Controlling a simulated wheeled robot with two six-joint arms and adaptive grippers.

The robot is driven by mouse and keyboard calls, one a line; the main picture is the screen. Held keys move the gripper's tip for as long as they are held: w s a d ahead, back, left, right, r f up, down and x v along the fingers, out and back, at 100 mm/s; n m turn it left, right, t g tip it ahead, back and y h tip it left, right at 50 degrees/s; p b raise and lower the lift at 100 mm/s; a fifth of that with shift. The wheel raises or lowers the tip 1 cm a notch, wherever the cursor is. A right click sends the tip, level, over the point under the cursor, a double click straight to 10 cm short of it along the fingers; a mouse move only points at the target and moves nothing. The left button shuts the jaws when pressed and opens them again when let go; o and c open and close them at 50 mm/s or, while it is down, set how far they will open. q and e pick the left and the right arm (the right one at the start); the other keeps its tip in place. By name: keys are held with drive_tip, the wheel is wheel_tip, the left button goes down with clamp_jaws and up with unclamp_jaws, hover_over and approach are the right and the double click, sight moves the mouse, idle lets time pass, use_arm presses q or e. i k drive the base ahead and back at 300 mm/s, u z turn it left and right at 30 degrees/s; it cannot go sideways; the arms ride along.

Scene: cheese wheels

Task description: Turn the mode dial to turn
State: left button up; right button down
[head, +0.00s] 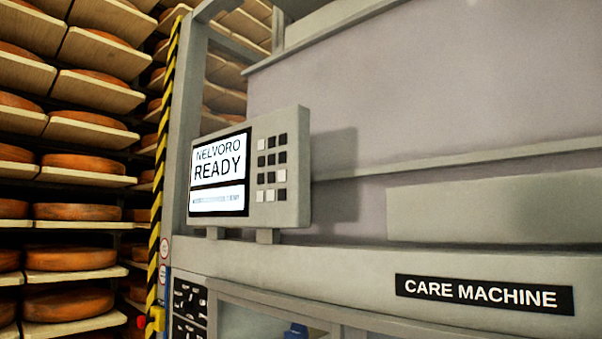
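The care machine (440,258) fills the right and middle of the head view. A small black control panel (190,303) with white markings sits low on its left post, cut by the bottom edge of the view. The mode dial may be on this panel, but it is too small to tell, and so is any setting. A grey display unit (300,210) above it reads "NELVORO READY" and has a keypad of black and white keys. Neither of my grippers is in view.
Wooden shelves with orange cheese wheels (80,211) stand at the left. A yellow-and-black striped strip (165,110) runs down the machine's left edge. A yellow box (157,318) and a red button (142,321) are at the bottom left.

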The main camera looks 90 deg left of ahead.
sight(186, 305)
drive_tip(key=u, duration=0.55)
drive_tip(key=k, duration=0.55)
drive_tip(key=u, duration=2.45)
